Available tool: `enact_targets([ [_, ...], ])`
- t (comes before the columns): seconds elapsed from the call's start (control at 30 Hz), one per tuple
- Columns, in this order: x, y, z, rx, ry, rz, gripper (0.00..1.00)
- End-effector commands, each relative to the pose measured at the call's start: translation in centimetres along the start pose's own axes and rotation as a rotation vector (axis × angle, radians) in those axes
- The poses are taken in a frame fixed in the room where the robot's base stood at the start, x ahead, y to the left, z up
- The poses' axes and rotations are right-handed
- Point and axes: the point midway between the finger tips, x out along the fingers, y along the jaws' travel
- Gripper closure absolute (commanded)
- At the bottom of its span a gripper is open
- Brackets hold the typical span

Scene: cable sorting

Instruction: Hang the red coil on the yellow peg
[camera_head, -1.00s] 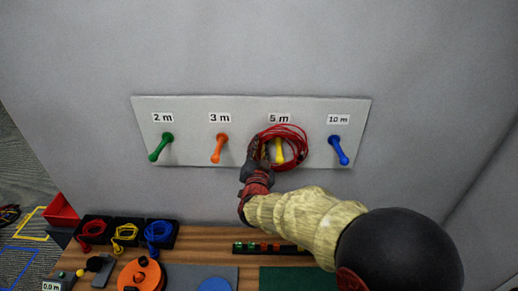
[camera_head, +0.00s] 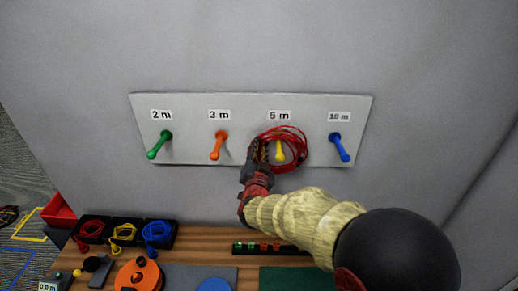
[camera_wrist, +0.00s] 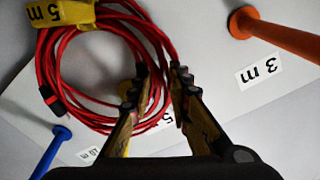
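The red coil (camera_head: 282,149) is up at the board, under the 5 m label. The yellow peg (camera_head: 280,153) shows inside its ring in the head view; whether the coil rests on the peg is unclear. In the wrist view the red coil (camera_wrist: 62,75) carries a yellow 5 m tag (camera_wrist: 58,14). My gripper (camera_wrist: 160,72) has its fingers on either side of the coil's strands at the ring's edge, closed on them. In the head view my gripper (camera_head: 255,152) is at the coil's left side. The peg is mostly hidden by a finger in the wrist view.
The pale board (camera_head: 185,105) also has a green peg (camera_head: 159,145), an orange peg (camera_head: 218,146) and a blue peg (camera_head: 340,148). Below, the wooden bench (camera_head: 210,240) holds black trays with red, yellow and blue coils, an orange reel (camera_head: 138,275) and tools.

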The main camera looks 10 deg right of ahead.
Motion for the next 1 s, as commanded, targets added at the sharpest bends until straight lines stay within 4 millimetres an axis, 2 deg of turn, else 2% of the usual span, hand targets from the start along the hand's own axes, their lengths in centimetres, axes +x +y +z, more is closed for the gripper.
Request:
enact_targets([
  [0.37,0.0,0.0,0.0,0.000,0.000,0.000,0.60],
  [0.7,-0.3,0.0,0.1,0.000,-0.002,0.000,0.60],
  [0.87,-2.1,-0.1,0.1,0.000,-0.002,-0.002,0.60],
  [1.0,-4.9,-0.1,0.1,0.001,-0.002,-0.003,0.60],
])
